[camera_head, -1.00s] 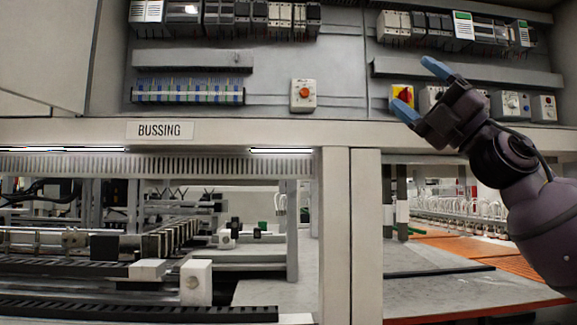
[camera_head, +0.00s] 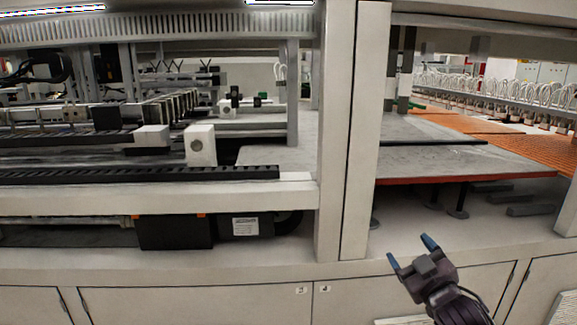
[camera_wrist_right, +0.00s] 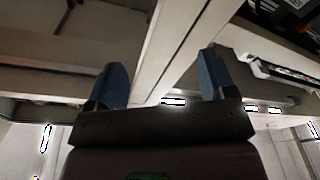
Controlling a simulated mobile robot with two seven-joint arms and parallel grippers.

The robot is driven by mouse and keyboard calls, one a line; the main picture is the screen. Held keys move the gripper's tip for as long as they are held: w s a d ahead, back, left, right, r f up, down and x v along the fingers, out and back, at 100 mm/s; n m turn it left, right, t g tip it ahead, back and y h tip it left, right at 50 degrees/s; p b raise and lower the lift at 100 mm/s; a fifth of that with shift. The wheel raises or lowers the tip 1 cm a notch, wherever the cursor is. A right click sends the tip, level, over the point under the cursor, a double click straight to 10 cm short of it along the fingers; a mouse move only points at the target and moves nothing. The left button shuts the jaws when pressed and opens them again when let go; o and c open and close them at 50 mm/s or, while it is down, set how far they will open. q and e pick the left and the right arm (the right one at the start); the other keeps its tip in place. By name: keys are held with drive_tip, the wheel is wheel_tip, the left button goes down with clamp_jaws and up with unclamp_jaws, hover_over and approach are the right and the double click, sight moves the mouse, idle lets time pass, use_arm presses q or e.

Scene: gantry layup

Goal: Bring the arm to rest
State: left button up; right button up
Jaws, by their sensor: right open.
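My right gripper (camera_head: 410,250) is at the lower right of the head view, in front of the machine's lower cabinet panels. Its two blue fingertips are apart, with nothing between them. In the right wrist view the gripper (camera_wrist_right: 158,85) also shows its two blue fingers spread and empty, with pale machine frame beams beyond them. My left gripper is in neither view.
A white vertical post (camera_head: 343,130) stands in the middle of the machine front. A grey plate with a red edge (camera_head: 450,162) lies in the right bay. Rails and a black box (camera_head: 175,232) fill the left bay. Cabinet doors (camera_head: 200,303) run along the bottom.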

drive_tip(key=s+d+f+m+g+h, duration=0.1)
drive_tip(key=s+f+m+g+h, duration=0.2)
drive_tip(key=s+f, duration=2.7)
drive_tip(key=m+g, duration=0.4)
drive_tip(key=shift+d+f+g+h, duration=0.3)
drive_tip(key=shift+d+f+g, duration=0.05)
drive_tip(key=shift+f+g, duration=0.05)
drive_tip(key=shift+s, duration=0.1)
